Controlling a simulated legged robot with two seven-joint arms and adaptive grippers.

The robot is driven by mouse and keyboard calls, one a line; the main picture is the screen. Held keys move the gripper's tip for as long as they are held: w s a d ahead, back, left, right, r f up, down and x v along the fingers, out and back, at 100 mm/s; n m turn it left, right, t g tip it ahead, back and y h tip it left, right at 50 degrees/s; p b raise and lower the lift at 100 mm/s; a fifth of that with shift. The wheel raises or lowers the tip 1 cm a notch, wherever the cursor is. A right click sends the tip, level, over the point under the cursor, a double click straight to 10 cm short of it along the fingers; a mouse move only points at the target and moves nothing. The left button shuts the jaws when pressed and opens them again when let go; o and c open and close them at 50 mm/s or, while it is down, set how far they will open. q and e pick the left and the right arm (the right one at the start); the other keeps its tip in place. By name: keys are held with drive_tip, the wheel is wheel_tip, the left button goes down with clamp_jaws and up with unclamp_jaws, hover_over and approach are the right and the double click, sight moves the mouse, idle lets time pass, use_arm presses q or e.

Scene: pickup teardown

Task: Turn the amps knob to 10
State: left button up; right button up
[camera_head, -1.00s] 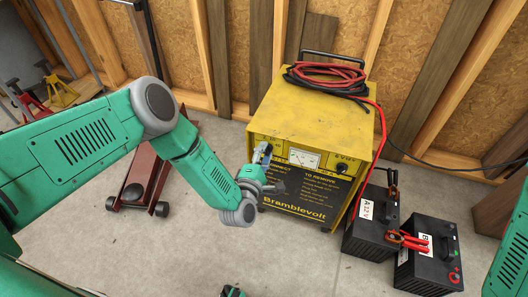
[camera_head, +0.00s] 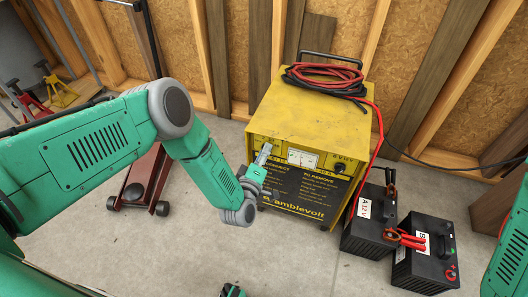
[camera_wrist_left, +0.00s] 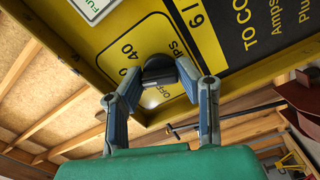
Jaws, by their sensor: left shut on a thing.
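The yellow battery charger (camera_head: 325,120) stands on the floor with its front panel towards me. In the left wrist view the amps knob (camera_wrist_left: 157,68) is black, on a yellow dial plate marked 40, OFF and part of "AMPS". My left gripper (camera_head: 264,154) is at the upper left of the charger's front. In the left wrist view the left gripper (camera_wrist_left: 162,76) has its two fingers on either side of the amps knob, shut on it. The fingers and knob body hide part of the dial, and I cannot tell which mark the knob points to.
A meter (camera_head: 302,158) and another black knob (camera_head: 339,167) are to the right on the panel. Red and black cables (camera_head: 325,78) lie coiled on top. Two black batteries (camera_head: 370,220) (camera_head: 427,255) stand at the right. A red floor jack (camera_head: 142,180) is at the left.

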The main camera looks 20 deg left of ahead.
use_arm(q)
drive_tip(key=shift+s+d+f, duration=0.3)
drive_tip(key=shift+f, duration=0.05)
drive_tip(key=o, duration=1.1)
drive_tip(key=shift+o, duration=0.2)
drive_tip(key=shift+w+r, duration=0.1)
drive_tip(key=shift+w, duration=0.05)
drive_tip(key=shift+a, duration=0.1)
drive_tip(key=s, duration=1.2)
drive_tip(key=shift+a, duration=0.15)
